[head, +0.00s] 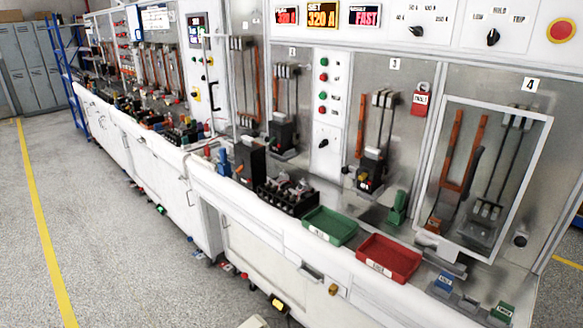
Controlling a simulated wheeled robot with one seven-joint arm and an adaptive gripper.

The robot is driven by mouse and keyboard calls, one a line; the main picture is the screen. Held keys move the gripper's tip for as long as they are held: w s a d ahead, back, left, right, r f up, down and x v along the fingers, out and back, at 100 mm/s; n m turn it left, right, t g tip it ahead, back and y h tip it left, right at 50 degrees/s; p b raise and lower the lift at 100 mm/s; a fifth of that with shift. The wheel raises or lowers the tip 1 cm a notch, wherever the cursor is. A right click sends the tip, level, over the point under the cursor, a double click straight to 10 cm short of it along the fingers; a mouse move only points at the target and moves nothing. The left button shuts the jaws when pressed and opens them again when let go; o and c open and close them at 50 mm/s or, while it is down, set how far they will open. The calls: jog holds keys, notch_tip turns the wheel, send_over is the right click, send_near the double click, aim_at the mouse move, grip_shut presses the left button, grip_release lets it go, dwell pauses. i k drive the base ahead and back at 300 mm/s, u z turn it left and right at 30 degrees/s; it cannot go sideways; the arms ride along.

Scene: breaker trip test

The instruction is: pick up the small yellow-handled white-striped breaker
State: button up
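I cannot make out for certain a small breaker with a yellow handle and white stripe. A row of small black breakers (287,196) stands on the bench left of the green tray; their handles and stripes are too small to tell. A larger dark breaker (249,162) stands upright just behind them. More small breakers (180,134) with coloured parts crowd the bench farther left, blurred by distance. A black breaker (371,172) with small red and yellow marks is mounted in bay 3. My gripper is not in view.
A green tray (346,239) and a red tray (411,279) lie empty at the bench's front edge. A framed clear door (543,135) covers bay 4. Small items (278,304) lie on the floor by the cabinets. The grey floor (120,235) at left is open.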

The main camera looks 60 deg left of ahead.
aim_at(372, 163)
jog(key=u, duration=1.8)
